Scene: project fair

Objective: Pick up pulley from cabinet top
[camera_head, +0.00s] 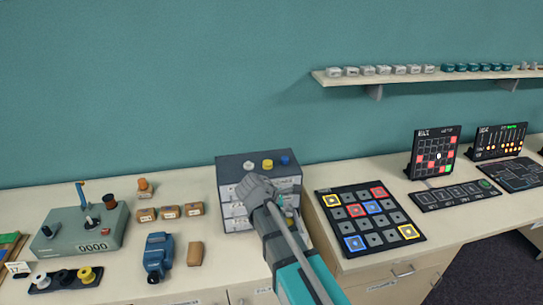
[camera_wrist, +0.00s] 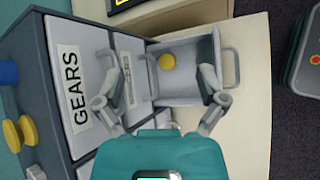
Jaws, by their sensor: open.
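A small dark grey drawer cabinet (camera_head: 228,166) stands on the counter. On its top sit a white piece (camera_head: 249,165), a yellow piece (camera_head: 267,163) and a blue piece (camera_head: 285,160). In the wrist view the yellow piece (camera_wrist: 20,133) has a flanged, spool-like shape, at the far left; I cannot tell for sure which piece is the pulley. My gripper (camera_wrist: 160,82) is open and empty, in front of the cabinet's drawers, apart from the top pieces.
An open drawer (camera_wrist: 205,97) holds a yellow disc (camera_wrist: 167,62) and sticks out between my fingers. A drawer beside it is labelled GEARS (camera_wrist: 72,90). A black button board (camera_head: 335,222) lies right of the cabinet. Small blocks (camera_head: 170,212) and a blue device (camera_head: 157,255) stand left.

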